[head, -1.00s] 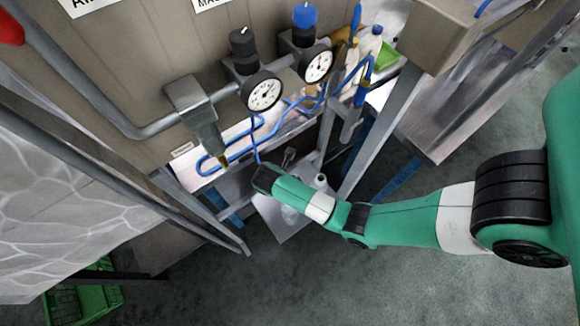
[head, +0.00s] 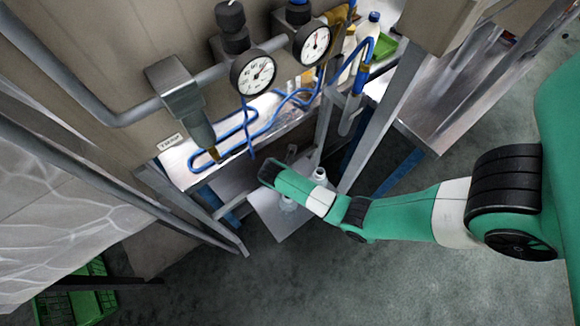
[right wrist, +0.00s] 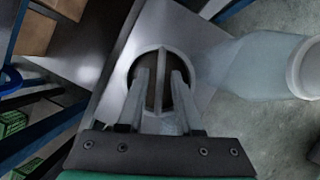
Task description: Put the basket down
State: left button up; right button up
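In the right wrist view a round, dark-centred piece with a pale rim and a bar across it (right wrist: 161,62) sits just in front of my right gripper (right wrist: 162,88). The two fingers stand apart on either side of the bar; whether they touch it I cannot tell. It may be the basket. In the head view my right arm reaches in from the right, and its gripper end (head: 266,171) is over the low metal shelf (head: 258,208); the fingertips are hidden there. A green crate-like basket (head: 72,300) stands on the floor at the lower left. My left gripper does not show.
Pipes with gauges (head: 254,74), blue hoses and steel posts crowd the area. The floor (head: 300,290) in front is clear.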

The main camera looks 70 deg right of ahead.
grip_shut()
dwell(1.2)
